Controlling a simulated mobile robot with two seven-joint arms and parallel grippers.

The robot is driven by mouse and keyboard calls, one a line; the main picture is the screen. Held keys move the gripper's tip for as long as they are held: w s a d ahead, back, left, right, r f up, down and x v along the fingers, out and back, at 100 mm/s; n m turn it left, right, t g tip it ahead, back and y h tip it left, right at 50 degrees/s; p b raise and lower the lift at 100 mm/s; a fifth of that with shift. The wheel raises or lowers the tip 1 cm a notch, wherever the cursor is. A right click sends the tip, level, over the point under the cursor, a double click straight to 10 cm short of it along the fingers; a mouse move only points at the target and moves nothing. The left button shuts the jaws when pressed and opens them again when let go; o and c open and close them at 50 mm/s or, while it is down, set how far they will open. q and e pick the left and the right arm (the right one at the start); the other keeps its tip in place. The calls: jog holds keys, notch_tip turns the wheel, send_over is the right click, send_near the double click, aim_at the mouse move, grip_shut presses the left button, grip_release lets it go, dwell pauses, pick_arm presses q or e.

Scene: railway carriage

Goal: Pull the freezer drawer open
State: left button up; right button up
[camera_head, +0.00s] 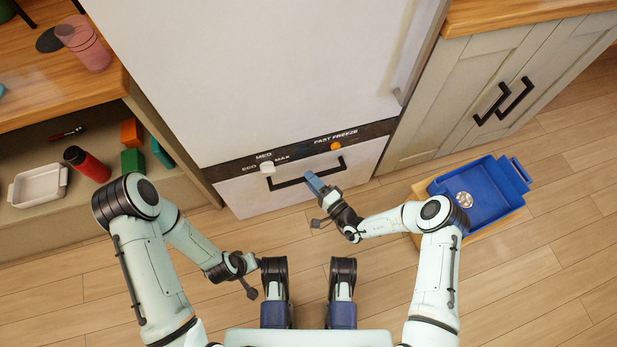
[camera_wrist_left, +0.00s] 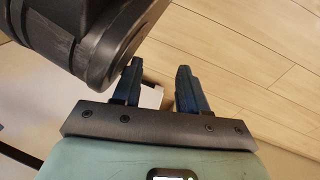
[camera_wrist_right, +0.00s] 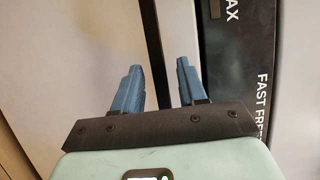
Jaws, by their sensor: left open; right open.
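The freezer drawer (camera_head: 240,197) is the white front below the dark control strip of the fridge in the head view. It looks shut. Its black bar handle (camera_head: 287,183) runs across its upper part. My right gripper (camera_head: 312,181) is open at the right part of the handle. My left gripper (camera_wrist_left: 158,74) is open and empty in the left wrist view, low beside a black part of mine. Its fingers are hidden in the head view.
A blue tray (camera_head: 487,212) on a wooden crate stands on the floor at right, beside a cabinet (camera_head: 490,75). A shelf at left holds a red bottle (camera_head: 88,165) and white dish (camera_head: 38,186). The floor before the drawer is clear apart from my own parts.

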jog(key=shift+x, duration=0.95)
pick_arm(q)
jog(key=shift+s+a+f+g, duration=0.15)
jog(key=shift+s+f+g, duration=0.15)
jog(key=shift+s+f, duration=0.3)
jog(key=shift+r, duration=0.1)
pick_arm(e)
jog(key=shift+c, duration=0.3)
grip_shut()
pick_arm(q)
jog(key=shift+r, duration=0.1)
pick_arm(e)
jog(key=shift+s, duration=0.1)
